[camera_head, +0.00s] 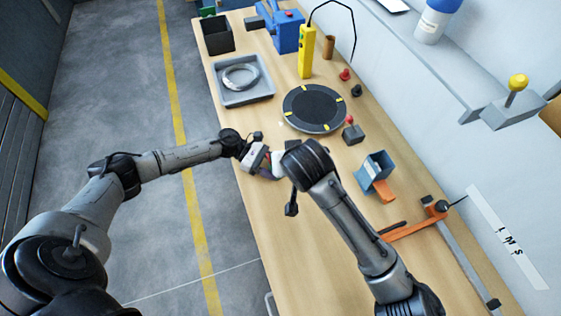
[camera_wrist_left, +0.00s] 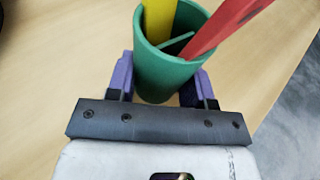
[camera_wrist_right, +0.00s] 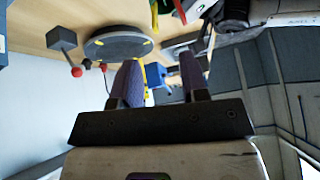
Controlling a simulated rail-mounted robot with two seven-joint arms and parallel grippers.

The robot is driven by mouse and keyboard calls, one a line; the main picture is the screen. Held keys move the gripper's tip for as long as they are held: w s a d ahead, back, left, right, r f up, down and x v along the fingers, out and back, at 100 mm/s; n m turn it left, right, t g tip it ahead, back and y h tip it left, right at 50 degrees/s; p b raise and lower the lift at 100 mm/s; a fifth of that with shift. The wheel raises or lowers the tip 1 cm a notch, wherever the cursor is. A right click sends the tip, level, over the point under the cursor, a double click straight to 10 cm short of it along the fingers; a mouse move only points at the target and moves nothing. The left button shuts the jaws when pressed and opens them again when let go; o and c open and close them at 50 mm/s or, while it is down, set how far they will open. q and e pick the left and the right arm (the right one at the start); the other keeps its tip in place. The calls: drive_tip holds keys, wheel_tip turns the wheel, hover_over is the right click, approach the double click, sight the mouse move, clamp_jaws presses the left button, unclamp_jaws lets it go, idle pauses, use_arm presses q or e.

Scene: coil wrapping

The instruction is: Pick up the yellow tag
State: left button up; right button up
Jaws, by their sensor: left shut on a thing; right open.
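The yellow tag (camera_wrist_left: 158,20) stands in a green cup (camera_wrist_left: 160,72) beside a red tag (camera_wrist_left: 226,24). My left gripper (camera_wrist_left: 163,78) is shut around the cup, with a purple finger on each side. In the right wrist view, the yellow tag (camera_wrist_right: 155,12) and red tag (camera_wrist_right: 180,11) show at the top edge, beyond the fingers. My right gripper (camera_wrist_right: 160,62) is open, with nothing between its fingers and apart from the tags. In the head view, my right arm covers the cup and tags.
A round dark turntable (camera_head: 315,108) lies ahead on the wooden bench. A grey tray (camera_head: 263,96) holds a coil ring (camera_head: 240,77). A blue-grey holder (camera_head: 375,168) and an orange arm-like part (camera_head: 415,228) are at the right. The near bench is mostly clear.

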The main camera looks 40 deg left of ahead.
drive_tip(key=shift+t+h, duration=0.3)
drive_tip(key=shift+h, duration=0.1)
drive_tip(key=shift+w+a+r+x, duration=0.15)
drive_tip(key=shift+a+x, duration=0.05)
drive_tip(key=shift+x, duration=1.8)
drive_tip(key=shift+w+a+r+x, duration=0.15)
drive_tip(key=shift+a+x, duration=0.05)
drive_tip(key=shift+x, duration=1.8)
drive_tip(key=shift+w+a+r+x, duration=0.1)
drive_tip(key=shift+a+r+x, duration=0.1)
drive_tip(key=shift+x, duration=1.8)
clamp_jaws()
